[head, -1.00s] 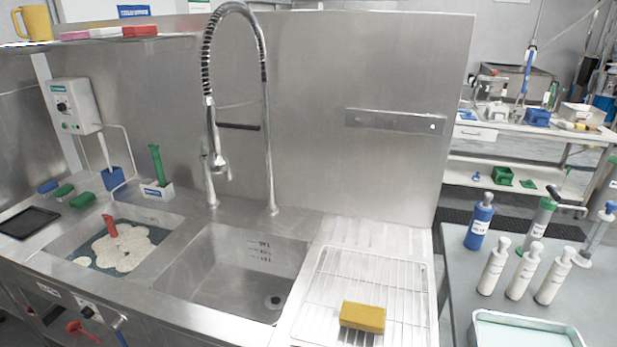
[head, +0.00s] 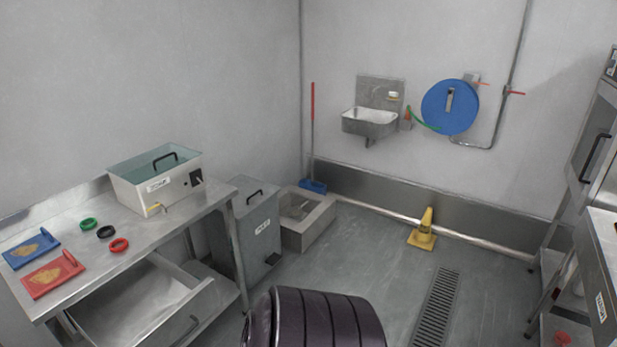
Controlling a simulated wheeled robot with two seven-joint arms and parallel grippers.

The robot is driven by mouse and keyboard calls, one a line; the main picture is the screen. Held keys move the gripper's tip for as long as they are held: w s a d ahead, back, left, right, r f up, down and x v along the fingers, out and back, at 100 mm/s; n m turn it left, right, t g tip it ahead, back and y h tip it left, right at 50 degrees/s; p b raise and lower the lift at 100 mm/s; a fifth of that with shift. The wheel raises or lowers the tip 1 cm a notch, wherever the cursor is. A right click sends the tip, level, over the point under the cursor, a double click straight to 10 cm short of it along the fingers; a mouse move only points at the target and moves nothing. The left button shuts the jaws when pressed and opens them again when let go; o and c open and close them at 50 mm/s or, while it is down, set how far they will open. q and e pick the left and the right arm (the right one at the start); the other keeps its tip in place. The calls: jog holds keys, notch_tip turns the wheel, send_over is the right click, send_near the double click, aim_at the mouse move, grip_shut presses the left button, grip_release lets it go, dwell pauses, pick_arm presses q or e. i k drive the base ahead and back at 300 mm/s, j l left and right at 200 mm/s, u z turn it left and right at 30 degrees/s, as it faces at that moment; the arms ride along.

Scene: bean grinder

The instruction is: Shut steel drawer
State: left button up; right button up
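A steel drawer (head: 185,307) hangs under the steel table (head: 210,203) at the left of the head view. It stands pulled out, with its inside showing and a bar handle (head: 182,330) on its front. The inside that shows looks empty. Its lower part is cut off by the bottom edge of the picture. Neither of my grippers is in view.
A grey pedal bin (head: 259,225) and a low floor basin (head: 309,220) stand right of the table. A yellow cone (head: 425,230) stands on open floor near a drain grate (head: 437,305). A dark ribbed rounded shape fills the bottom middle; I cannot tell what it is.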

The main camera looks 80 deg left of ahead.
aim_at(153, 302)
jog(key=u, duration=3.8)
jog(key=i+l+u, duration=0.15)
jog(key=u, duration=0.15)
jog(key=i, duration=0.1)
